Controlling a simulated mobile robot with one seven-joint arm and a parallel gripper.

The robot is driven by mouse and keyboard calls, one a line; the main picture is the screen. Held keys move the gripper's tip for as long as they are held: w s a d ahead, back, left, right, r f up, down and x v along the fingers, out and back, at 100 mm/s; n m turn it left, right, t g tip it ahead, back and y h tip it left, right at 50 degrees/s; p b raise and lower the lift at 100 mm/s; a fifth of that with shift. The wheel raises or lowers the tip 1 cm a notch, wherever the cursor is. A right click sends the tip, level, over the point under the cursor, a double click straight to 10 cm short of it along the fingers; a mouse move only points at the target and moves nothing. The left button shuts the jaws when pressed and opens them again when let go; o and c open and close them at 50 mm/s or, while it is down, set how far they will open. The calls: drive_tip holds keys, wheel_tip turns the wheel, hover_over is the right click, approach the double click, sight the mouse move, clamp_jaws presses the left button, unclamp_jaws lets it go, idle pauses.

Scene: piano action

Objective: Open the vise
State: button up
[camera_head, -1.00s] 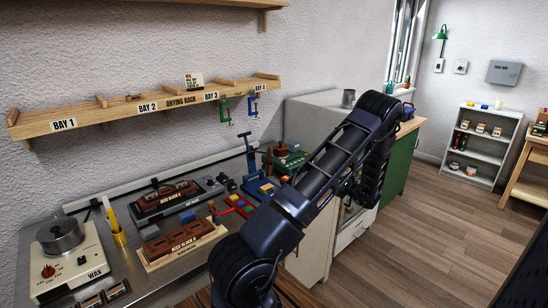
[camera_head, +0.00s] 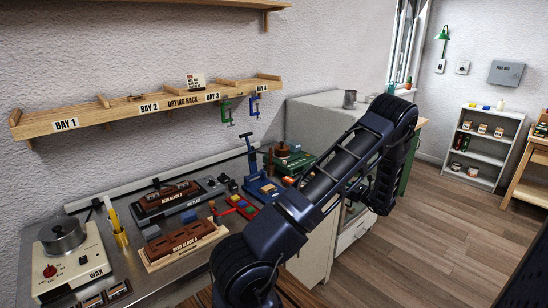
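No part is plainly marked as the vise. A low dark metal fixture (camera_head: 203,196) on the bench holds a brown reed block (camera_head: 166,196) and has small black parts at its right end; it may be the vise, but I cannot tell whether its jaws are open or shut. My dark blue arm crosses the middle of the view, with its elbow high at the right. Its far section hangs down in front of the cabinet. I cannot make out my gripper's fingers.
A second reed block (camera_head: 183,243) sits on a wooden base in front. A wax pot (camera_head: 62,237) stands at the left, and a blue press-like tool (camera_head: 262,187) right of the fixture. Green (camera_head: 227,112) and blue (camera_head: 255,106) clamps hang from the rack (camera_head: 88,122).

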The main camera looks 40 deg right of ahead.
drive_tip(key=s, duration=0.4)
drive_tip(key=w+a+r+n+g+y, duration=0.4)
drive_tip(key=w+a+r+n, duration=0.3)
drive_tip(key=w+a, duration=0.5)
drive_tip(key=w+a+r+n+g+y, duration=0.4)
drive_tip(key=w+a+r, duration=0.5)
drive_tip(key=w+a, duration=0.3)
drive_tip(key=shift+a+r+n+g, duration=0.25)
drive_tip(key=shift+a+n+g, duration=0.5)
drive_tip(key=shift+n, duration=0.65)
drive_tip(key=shift+s, duration=0.1)
drive_tip(key=s+d+f+m+t+h, duration=0.45)
drive_tip(key=s+d+f, duration=0.35)
drive_tip(key=s+d, duration=0.45)
drive_tip(key=s+d+f+m+t+h, duration=0.5)
drive_tip(key=s+d+f, duration=0.3)
drive_tip(key=s+d, duration=0.45)
drive_tip(key=shift+m+y, duration=0.25)
drive_tip(key=shift+y, duration=0.5)
drive_tip(key=w, duration=1.1)
drive_tip(key=shift+w+d+f, duration=0.2)
drive_tip(key=shift+d, duration=0.05)
